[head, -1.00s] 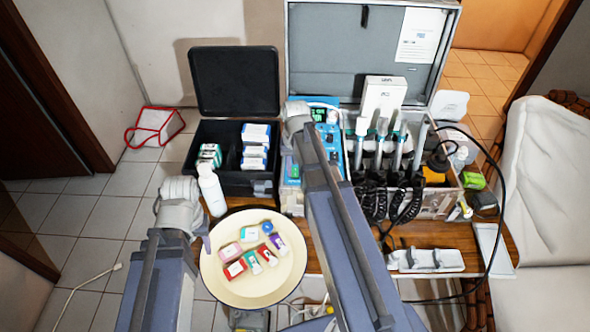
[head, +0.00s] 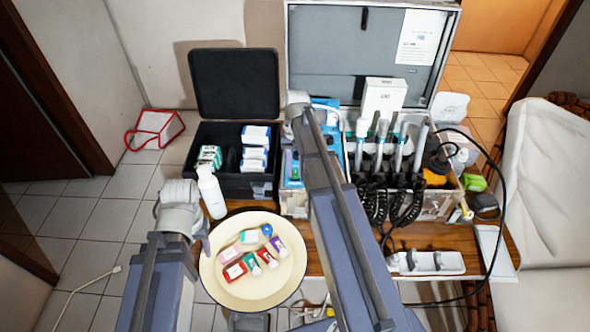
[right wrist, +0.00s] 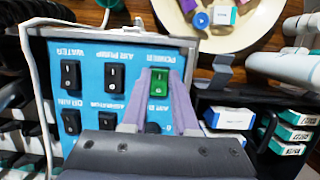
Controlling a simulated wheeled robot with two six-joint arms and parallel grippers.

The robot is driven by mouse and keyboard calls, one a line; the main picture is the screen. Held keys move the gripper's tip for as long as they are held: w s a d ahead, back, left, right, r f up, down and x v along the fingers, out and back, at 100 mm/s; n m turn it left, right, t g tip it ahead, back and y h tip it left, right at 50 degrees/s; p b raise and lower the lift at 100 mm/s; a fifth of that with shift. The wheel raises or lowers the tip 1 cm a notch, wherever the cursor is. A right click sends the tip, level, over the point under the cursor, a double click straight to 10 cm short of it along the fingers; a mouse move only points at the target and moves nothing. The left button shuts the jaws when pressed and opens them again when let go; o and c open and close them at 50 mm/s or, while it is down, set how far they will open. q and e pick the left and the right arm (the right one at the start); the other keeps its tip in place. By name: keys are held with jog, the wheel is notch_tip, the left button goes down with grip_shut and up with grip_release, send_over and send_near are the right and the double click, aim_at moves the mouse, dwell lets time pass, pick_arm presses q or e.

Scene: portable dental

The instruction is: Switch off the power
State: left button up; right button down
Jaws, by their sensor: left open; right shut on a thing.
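The blue control panel (right wrist: 90,100) fills the left of the right wrist view, upside down, with several labelled rocker switches. The green power switch (right wrist: 159,84) is at its upper right. My right gripper (right wrist: 159,76) has its two pale fingers along both sides of this switch and is shut on it. A black switch (right wrist: 153,128) shows between the fingers, partly hidden by the gripper. In the head view, my right arm covers much of the blue panel (head: 331,148). My left gripper (head: 203,232) is at the plate's left edge, open, its tips not clear.
A cream plate (head: 225,288) with small boxes stands below the panel. A black open case (head: 232,187) is to the left. A white cable (right wrist: 32,70) runs along the panel's edge.

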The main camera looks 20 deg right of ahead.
aim_at(295, 170)
jog(key=c, duration=1)
grip_release()
jog(key=shift+o, duration=0.2)
jog(key=a+p+v, duration=0.1)
jog(key=p+v, duration=0.6)
jog(key=shift+d+r+p, duration=0.35)
jog(key=shift+d+r, duration=0.05)
jog(key=shift+d, duration=0.15)
jog(key=shift+w, duration=0.1)
jog(key=s+a+n+t+h, duration=0.1)
jog(key=s+a+n, duration=0.3)
jog(key=s+a, duration=0.4)
jog(key=s+a+n+t+h, duration=0.1)
jog(key=s+a+n, duration=0.4)
jog(key=a, duration=0.9)
jog(key=s, duration=0.3)
jog(key=shift+a+f+h, duration=0.3)
jog(key=shift+f, duration=0.1)
